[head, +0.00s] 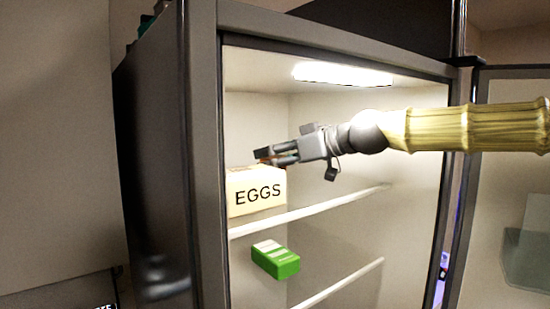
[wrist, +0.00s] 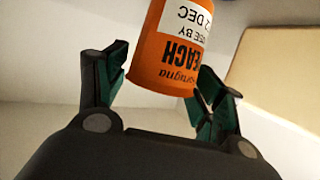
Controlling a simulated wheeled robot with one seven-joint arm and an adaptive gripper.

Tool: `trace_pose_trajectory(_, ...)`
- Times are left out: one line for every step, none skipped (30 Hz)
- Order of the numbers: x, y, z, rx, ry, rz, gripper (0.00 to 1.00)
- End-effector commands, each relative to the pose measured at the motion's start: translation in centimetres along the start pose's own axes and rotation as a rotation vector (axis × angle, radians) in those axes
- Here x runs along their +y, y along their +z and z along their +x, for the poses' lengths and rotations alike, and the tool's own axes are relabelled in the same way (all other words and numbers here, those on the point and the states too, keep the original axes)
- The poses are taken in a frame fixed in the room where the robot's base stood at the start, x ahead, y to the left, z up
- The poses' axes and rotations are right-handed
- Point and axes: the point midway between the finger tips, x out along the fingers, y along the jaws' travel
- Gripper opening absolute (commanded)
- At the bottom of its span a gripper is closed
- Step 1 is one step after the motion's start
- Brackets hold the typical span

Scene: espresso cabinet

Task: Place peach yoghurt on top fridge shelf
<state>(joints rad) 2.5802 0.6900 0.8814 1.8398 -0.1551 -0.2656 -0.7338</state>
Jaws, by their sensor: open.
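The peach yoghurt is an orange pot (wrist: 175,50) with upside-down lettering and a white use-by label in the wrist view. It is between the spread fingertips of my gripper (wrist: 162,66), with its top cut off by the frame edge. In the head view my gripper (head: 268,156) is inside the open fridge, above the top shelf (head: 310,212) and beside the egg box. Only a speck of orange shows there, so I cannot tell if the pot rests on the shelf. My gripper is open; finger contact with the pot is unclear.
A cream EGGS box (head: 257,194) stands at the left of the top shelf, close to my gripper. A green and white carton (head: 275,258) is lower down. The top shelf's right part is clear. The fridge door (head: 510,180) is open at right.

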Motion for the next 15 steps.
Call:
trace_pose_trajectory(0.1,0.2,-0.5,0.003,0.002,-0.001,0.68)
trace_pose_trajectory(0.1,0.2,-0.8,0.003,0.002,-0.001,0.68)
trace_pose_trajectory(0.0,0.2,-1.3,0.002,0.001,-0.001,0.68)
trace_pose_trajectory(0.0,0.2,-1.7,0.003,0.001,-0.001,0.68)
trace_pose_trajectory(0.0,0.2,-2.1,0.003,0.002,-0.001,0.68)
trace_pose_trajectory(0.1,0.3,-2.8,0.004,0.002,0.000,0.68)
trace_pose_trajectory(0.1,0.3,-3.2,0.003,0.002,0.000,0.68)
trace_pose_trajectory(0.1,0.3,-3.7,0.003,0.002,-0.001,0.68)
trace_pose_trajectory(0.1,0.3,-4.3,0.004,0.002,-0.001,0.68)
trace_pose_trajectory(0.1,0.3,-4.8,0.003,0.002,-0.001,0.68)
trace_pose_trajectory(0.0,0.3,-5.3,0.004,0.002,-0.002,0.68)
trace_pose_trajectory(0.0,0.3,-5.9,0.004,0.002,-0.001,0.68)
trace_pose_trajectory(0.0,0.3,-6.4,0.004,0.002,-0.001,0.68)
trace_pose_trajectory(0.0,0.3,-6.9,0.003,0.002,-0.001,0.68)
trace_pose_trajectory(0.0,0.3,-7.5,0.004,0.002,-0.001,0.68)
